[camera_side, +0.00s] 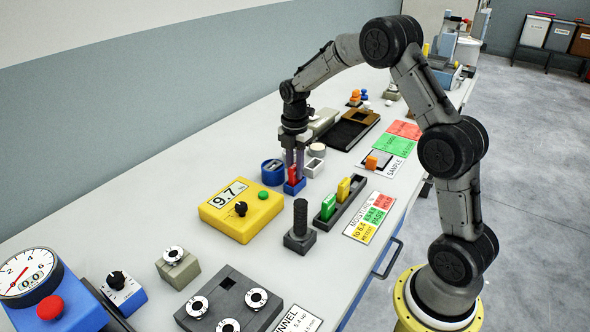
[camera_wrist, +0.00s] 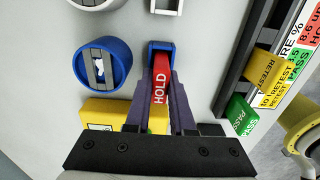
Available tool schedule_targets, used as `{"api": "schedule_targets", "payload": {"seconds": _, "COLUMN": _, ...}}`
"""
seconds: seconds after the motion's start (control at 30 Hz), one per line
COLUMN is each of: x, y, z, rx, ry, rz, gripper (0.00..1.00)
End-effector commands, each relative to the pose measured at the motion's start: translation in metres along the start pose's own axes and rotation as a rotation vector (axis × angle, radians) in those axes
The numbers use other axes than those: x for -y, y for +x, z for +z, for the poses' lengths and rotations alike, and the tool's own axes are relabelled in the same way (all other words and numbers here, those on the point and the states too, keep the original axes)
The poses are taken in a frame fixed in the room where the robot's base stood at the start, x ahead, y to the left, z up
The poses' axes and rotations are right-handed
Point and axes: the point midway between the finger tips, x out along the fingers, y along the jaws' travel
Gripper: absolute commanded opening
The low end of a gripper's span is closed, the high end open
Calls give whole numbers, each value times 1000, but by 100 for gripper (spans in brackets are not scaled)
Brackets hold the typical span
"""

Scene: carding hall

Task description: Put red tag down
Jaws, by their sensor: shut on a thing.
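The red tag (camera_wrist: 161,88), lettered HOLD, is between the fingers of my gripper (camera_wrist: 160,78) in the wrist view. My gripper is shut on it. In the side view the red tag (camera_side: 292,173) shows between the fingers of my gripper (camera_side: 294,166), which points down. A small blue holder (camera_side: 294,187) is right below the tag; it also shows in the wrist view (camera_wrist: 160,46). I cannot tell whether the tag touches the holder or sits in it. A dark rack (camera_side: 352,196) holds a green tag (camera_side: 328,206) and a yellow tag (camera_side: 343,188).
A round blue sharpener-like item (camera_side: 272,172) stands close left of the holder. A yellow meter (camera_side: 240,212) reading 9.7 and a black-handled block (camera_side: 300,225) stand nearer. A moisture card (camera_side: 370,217) lies right of the rack. Bare bench (camera_side: 225,140) lies behind the meter.

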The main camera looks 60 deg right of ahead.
Motion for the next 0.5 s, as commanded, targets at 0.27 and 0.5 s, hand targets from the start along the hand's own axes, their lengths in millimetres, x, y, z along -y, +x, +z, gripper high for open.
{"api": "schedule_targets", "payload": {"seconds": 0.27, "x": 0, "y": 4, "z": 0, "rx": 0, "ry": 0, "rz": 1, "gripper": 0}}
{"api": "schedule_targets", "payload": {"seconds": 0.5, "x": 0, "y": 8, "z": 0, "rx": 0, "ry": 0, "rz": 1, "gripper": 36}}
